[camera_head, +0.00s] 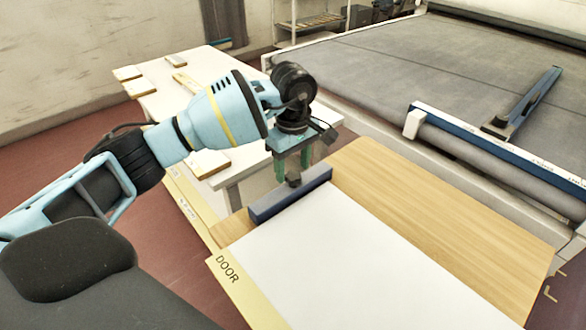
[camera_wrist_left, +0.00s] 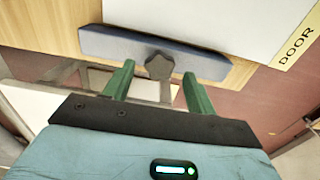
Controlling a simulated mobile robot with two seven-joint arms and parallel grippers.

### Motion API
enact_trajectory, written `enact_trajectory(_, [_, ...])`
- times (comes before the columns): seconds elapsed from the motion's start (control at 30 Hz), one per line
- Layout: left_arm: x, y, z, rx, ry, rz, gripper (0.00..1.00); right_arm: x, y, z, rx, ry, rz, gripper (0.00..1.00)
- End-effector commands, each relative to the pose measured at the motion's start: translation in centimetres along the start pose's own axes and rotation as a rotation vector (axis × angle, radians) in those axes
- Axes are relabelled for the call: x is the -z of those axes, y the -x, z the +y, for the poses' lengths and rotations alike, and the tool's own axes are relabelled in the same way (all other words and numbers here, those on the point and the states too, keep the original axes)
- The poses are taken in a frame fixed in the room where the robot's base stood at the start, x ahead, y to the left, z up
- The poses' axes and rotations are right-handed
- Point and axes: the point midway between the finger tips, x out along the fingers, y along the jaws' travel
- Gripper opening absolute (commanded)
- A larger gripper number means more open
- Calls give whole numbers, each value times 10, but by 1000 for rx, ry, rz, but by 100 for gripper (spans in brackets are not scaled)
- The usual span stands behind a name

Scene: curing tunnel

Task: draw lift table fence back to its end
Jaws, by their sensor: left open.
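The lift table fence (camera_head: 291,195) is a dark blue-grey bar lying across the wooden lift table top (camera_head: 410,200), against the edge of a white panel (camera_head: 330,255). A dark knob stands on the fence. My left gripper (camera_head: 293,172) is above the fence at the knob, pointing down. In the left wrist view, its two green fingers (camera_wrist_left: 158,84) are open and apart, with the fence knob (camera_wrist_left: 159,66) between and just beyond them. I cannot tell whether either finger touches the knob. My right gripper is not in view.
A white table (camera_head: 165,95) with small wooden blocks stands behind at left. A grey conveyor bed (camera_head: 400,70) with a blue bar (camera_head: 528,105) lies at the back right. A yellow strip marked DOOR (camera_head: 240,285) edges the near side. Bare wood is clear at right.

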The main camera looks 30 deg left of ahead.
Motion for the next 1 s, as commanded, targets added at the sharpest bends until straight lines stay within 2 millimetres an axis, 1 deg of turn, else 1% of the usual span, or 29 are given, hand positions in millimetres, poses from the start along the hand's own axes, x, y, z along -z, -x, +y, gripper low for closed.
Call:
enact_trajectory(0.1, [0,-11,0,1,0,0,56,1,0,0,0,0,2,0])
enact_trajectory(0.2, [0,-15,0,0,-1,1,56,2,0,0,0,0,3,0])
enact_trajectory(0.47, [0,-16,0,0,-1,1,56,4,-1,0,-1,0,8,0])
enact_trajectory(0.57, [0,-16,0,0,-1,1,45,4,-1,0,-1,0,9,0])
enact_trajectory(0.9, [0,-16,0,0,0,1,0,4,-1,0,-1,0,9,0])
enact_trajectory(1.0, [0,-15,0,0,0,1,0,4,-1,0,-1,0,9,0])
